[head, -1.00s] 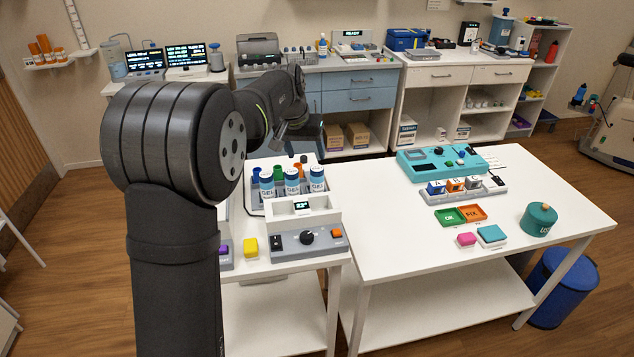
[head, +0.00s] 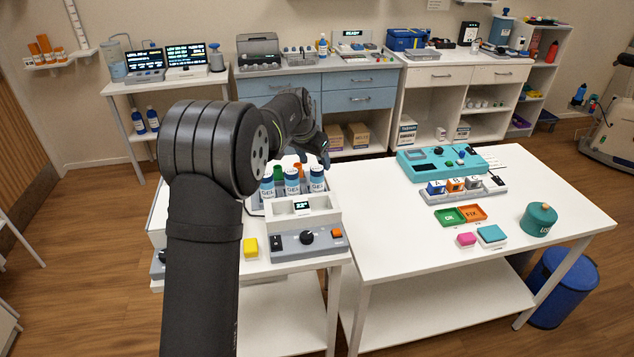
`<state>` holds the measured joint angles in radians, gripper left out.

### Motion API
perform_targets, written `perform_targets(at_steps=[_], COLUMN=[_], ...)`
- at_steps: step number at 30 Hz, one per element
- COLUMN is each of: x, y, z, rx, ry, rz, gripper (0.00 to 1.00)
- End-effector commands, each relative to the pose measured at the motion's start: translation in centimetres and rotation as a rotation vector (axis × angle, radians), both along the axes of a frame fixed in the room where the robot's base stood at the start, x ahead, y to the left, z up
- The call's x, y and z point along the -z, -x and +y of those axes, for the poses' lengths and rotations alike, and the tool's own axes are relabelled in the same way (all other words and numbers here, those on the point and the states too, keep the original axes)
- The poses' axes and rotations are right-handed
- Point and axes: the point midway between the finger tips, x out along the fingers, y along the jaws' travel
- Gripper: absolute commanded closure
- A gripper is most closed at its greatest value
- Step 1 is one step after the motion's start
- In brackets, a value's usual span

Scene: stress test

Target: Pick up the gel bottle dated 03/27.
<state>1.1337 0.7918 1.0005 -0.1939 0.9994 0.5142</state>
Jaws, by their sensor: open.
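The dates are too small to read, so I cannot tell which is 03/27. My gripper (head: 322,158) is above and behind the right bottle, apart from it as far as I can see. It is open and small in view, with nothing seen in it.
Green and orange items (head: 303,158) show just behind the bottles. A yellow block (head: 250,248) lies left of the warmer's control panel (head: 308,242). The right table (head: 400,245) holds a teal device (head: 420,162), trays and a teal pot (head: 538,219); its front left is clear.

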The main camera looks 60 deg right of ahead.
Motion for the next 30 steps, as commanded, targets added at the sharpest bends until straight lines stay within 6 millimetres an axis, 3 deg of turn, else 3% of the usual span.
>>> perform_targets(at_steps=[8, 17, 24, 30], x=[1.6, 5.6, 5.8, 5.8], y=[0.0, 0.0, 0.0, 0.0], z=[-0.5, -1.7, -1.9, -1.9], rx=[-0.001, -0.001, -0.001, -0.001], ry=[-0.001, -0.002, 0.001, 0.001], rz=[0.001, 0.001, 0.000, 0.000], gripper=[0.35, 0.35, 0.35, 0.73])
